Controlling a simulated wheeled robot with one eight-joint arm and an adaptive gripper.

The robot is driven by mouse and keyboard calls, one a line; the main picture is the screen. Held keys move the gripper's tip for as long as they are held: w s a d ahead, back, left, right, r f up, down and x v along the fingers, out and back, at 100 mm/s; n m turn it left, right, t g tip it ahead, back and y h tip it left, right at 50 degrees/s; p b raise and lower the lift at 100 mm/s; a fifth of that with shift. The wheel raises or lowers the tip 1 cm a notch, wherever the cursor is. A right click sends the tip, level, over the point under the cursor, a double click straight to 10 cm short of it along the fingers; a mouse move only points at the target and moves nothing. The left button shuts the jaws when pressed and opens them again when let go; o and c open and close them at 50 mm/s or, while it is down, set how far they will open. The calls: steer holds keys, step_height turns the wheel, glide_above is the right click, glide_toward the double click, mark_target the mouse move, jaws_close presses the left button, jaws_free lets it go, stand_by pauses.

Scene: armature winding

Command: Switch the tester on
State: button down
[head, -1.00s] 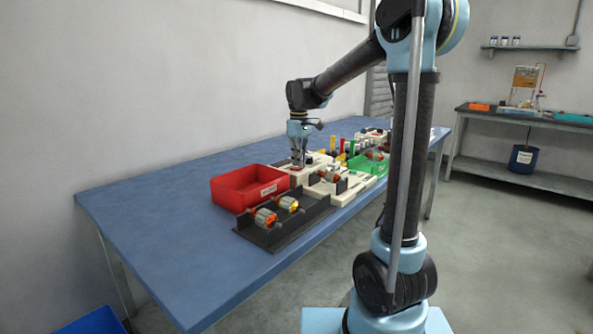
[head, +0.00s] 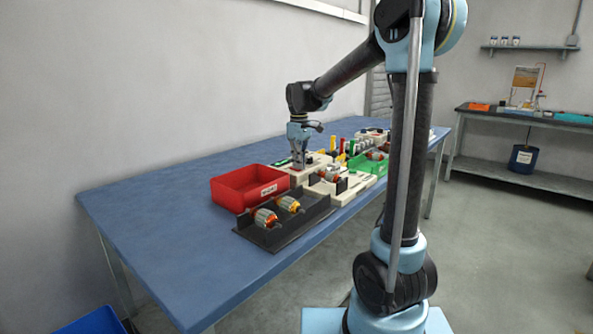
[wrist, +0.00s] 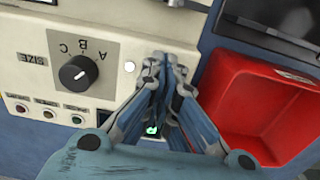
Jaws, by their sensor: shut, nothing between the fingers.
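A cream panel (wrist: 25,75) with a black dial (wrist: 78,75) marked SIZE, A, B and C fills the left of the wrist view; I take it for the tester. A small green-lit part (wrist: 151,129), perhaps the switch, shows between the finger links, partly hidden by them. My gripper (wrist: 165,62) is shut and empty, its fingertips over the panel's edge near a small white dot (wrist: 129,67); contact cannot be told. In the head view my gripper (head: 299,166) points down at the cream unit (head: 320,158) behind the red bin.
The red bin (head: 222,194) stands close beside my gripper. A black tray (head: 268,238) with two armatures lies in front. A cream fixture (head: 345,196) with an armature and a green tray (head: 358,165) are to the right. The table's left part is clear.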

steer(key=shift+r, duration=3.45)
steer(key=s+d+f+m, duration=0.1)
steer(key=s+d, duration=0.3)
steer(key=s, duration=0.1)
steer(key=s+d+f+m, duration=0.2)
steer(key=s+d, duration=0.3)
steer(key=s+d+f+m+t, duration=0.1)
steer(key=s+d+f, duration=0.1)
steer(key=s+d, duration=0.3)
steer(key=shift+s+f+m, duration=0.2)
steer(key=shift+s+m, duration=0.2)
steer(key=s+d+f+m, duration=0.2)
steer(key=s+d+f, duration=0.2)
steer(key=s+f, duration=0.3)
steer(key=s+d+f+m+t, duration=0.1)
steer(key=s+d+f+m, duration=0.2)
steer(key=s+f, duration=0.5)
steer(key=shift+s+d+f, duration=0.2)
steer(key=shift+s+d, duration=0.15)
steer(key=shift+s, duration=0.15)
